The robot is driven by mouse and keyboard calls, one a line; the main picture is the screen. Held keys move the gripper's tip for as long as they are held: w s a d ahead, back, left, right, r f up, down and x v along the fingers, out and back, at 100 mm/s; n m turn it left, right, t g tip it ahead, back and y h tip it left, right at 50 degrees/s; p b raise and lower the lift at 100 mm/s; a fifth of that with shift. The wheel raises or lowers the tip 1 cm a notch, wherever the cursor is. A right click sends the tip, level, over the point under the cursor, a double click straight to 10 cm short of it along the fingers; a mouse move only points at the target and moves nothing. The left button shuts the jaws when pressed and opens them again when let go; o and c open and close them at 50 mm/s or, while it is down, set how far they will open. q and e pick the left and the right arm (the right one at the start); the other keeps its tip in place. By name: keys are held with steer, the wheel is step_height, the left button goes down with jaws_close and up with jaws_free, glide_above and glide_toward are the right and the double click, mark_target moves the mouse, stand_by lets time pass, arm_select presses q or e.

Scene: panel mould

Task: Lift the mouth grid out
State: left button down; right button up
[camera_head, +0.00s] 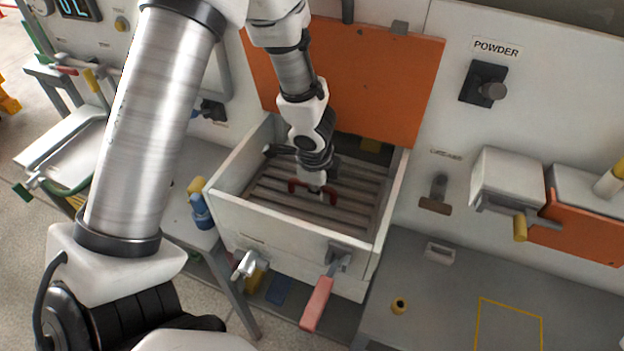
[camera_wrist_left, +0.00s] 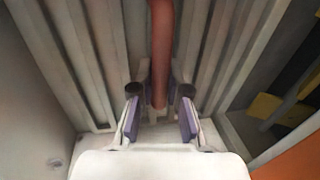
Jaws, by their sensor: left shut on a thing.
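The mouth grid (camera_head: 270,197) is a grey slatted grate inside the open mouth of a white box (camera_head: 285,235). A red handle stands up from the grid's middle, and it shows in the left wrist view (camera_wrist_left: 161,50). My left gripper (camera_head: 312,188) reaches down into the box from above. In the left wrist view its two fingers (camera_wrist_left: 160,118) are on either side of the red handle, shut on it. The slats run beneath the fingers. I cannot tell whether the grid touches its seat. My right gripper is not in view.
An orange panel (camera_head: 385,85) stands upright behind the box. A pink lever (camera_head: 317,300) and a metal knob (camera_head: 245,264) stick out at the box's front. A grey counter (camera_head: 440,300) with a yellow outlined square is to the right and mostly clear.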

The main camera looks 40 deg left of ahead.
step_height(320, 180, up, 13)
steer(key=p, duration=1.2)
steer(key=shift+p, duration=0.3)
stand_by(0.4)
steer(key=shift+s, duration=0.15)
